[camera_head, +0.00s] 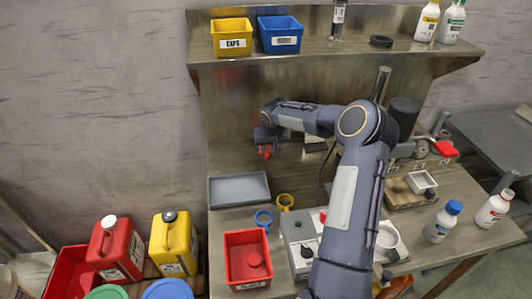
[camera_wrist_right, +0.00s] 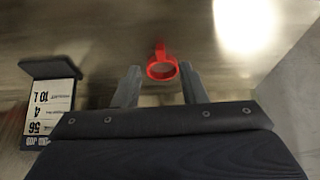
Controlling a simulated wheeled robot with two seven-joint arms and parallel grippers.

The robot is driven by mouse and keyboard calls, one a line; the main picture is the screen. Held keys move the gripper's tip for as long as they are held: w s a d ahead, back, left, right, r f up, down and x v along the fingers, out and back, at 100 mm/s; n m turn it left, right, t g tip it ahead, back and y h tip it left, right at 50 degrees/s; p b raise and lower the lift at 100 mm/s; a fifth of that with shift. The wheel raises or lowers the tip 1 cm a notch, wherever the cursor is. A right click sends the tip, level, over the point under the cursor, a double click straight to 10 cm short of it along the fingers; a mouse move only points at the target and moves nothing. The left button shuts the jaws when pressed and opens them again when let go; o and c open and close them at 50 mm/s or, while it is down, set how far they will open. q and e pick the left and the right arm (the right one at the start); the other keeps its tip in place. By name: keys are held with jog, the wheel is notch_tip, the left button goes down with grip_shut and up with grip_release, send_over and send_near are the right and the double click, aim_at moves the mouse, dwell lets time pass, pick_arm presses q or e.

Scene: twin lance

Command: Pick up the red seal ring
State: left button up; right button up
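The red seal ring (camera_wrist_right: 151,72) shows in the right wrist view as an open red loop with a short tab at its top. It lies just beyond and between the fingertips. In the head view, the red ring (camera_head: 265,152) is a small red patch directly below my right gripper (camera_head: 267,141), partly hidden. My right gripper also shows in the wrist view (camera_wrist_right: 160,76); its two fingers are apart, with gaps beside the ring. A blue ring (camera_head: 257,217) and a yellow ring (camera_head: 279,202) lie on the bench, nearer. My left gripper is out of view.
A grey tray (camera_head: 239,189) and a red bin (camera_head: 232,265) stand on the bench's left side. A grey device (camera_head: 299,245) stands beside the bin. A shelf (camera_head: 337,54) with yellow and blue bins runs above the back. A labelled box (camera_wrist_right: 50,105) shows left in the wrist view.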

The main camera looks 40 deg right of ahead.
aim_at(268, 156)
jog(key=p+x, duration=0.2)
jog(key=x, duration=0.3)
jog(key=shift+w+f, duration=0.2)
jog(key=shift+f, duration=0.05)
jog(key=shift+w+d+f, duration=0.1)
jog(key=shift+w+f, duration=0.05)
jog(key=shift+f, duration=0.25)
grip_shut()
